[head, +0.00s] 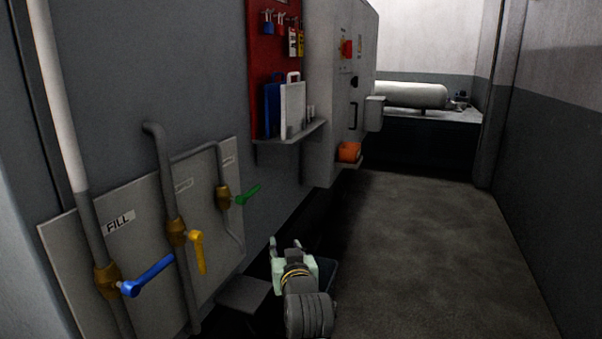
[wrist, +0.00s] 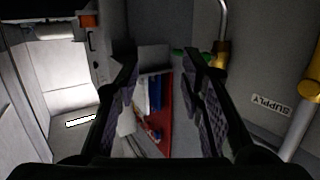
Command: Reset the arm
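My gripper (head: 286,243) is low in the head view, in front of the wall and to the right of the valve panel. Its two fingers point away from the camera and stand apart. In the wrist view my gripper (wrist: 160,58) is open, with nothing held between the dark finger pads. The fingers appear clear of the wall and the valves. My arm behind the gripper runs out of the bottom of the head view.
Blue (head: 147,276), yellow (head: 199,252) and green (head: 248,195) valve handles stick out at left. A red lockout board (head: 263,62) hangs above a shelf (head: 290,137). A grey cabinet (head: 325,90) stands beyond. The floor (head: 420,250) at right is clear.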

